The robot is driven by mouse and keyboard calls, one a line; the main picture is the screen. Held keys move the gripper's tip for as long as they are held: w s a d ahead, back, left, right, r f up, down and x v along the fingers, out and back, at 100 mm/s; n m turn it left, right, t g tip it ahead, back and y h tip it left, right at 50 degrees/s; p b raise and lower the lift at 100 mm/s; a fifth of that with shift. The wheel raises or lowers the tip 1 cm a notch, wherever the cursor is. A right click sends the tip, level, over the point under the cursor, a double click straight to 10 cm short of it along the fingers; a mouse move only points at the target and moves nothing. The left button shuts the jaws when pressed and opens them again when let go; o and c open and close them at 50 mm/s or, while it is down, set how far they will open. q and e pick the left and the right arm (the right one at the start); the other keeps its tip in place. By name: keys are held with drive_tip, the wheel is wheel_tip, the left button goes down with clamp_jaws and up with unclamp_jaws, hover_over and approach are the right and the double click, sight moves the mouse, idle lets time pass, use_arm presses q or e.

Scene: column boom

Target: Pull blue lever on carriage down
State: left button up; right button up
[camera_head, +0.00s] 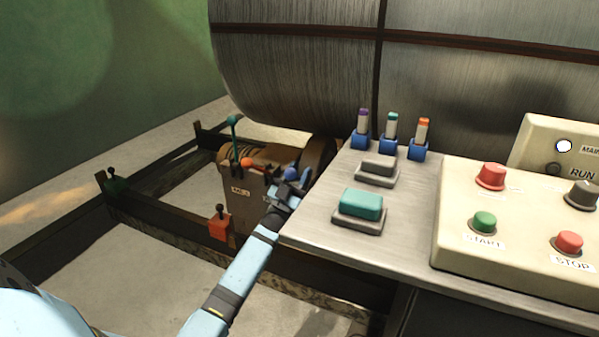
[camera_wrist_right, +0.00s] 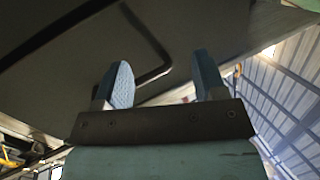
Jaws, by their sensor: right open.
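The carriage (camera_head: 246,205) is a brown-grey box beside the rails, left of the console. A blue knob (camera_head: 291,174), apparently the blue lever's, shows at its right side. Its shaft is hidden behind my left gripper and the console edge. My left gripper (camera_head: 294,184) is right at this knob; I cannot tell whether its fingers touch it or how far they are apart. A teal lever (camera_head: 234,135) stands upright and an orange-red lever (camera_head: 247,164) lies lower on the same carriage. In the right wrist view my right gripper (camera_wrist_right: 165,82) is open and empty.
The console tabletop (camera_head: 330,225) stands close to the right of my left gripper. It carries a teal block (camera_head: 361,205), small upright markers and a button box (camera_head: 520,235). A large metal drum (camera_head: 300,75) is behind. A red box lever (camera_head: 219,225) sits on the frame.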

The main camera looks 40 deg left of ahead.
use_arm(q)
drive_tip(key=p+v, duration=0.2)
drive_tip(key=v, duration=1.1)
drive_tip(key=shift+s+f+p, duration=0.25)
drive_tip(key=shift+s+p, duration=0.05)
drive_tip(key=shift+p, duration=0.05)
use_arm(e)
drive_tip(key=shift+s+r+m+t, duration=0.1)
drive_tip(key=shift+r+m+t, duration=0.35)
drive_tip(key=shift+r, duration=1.1)
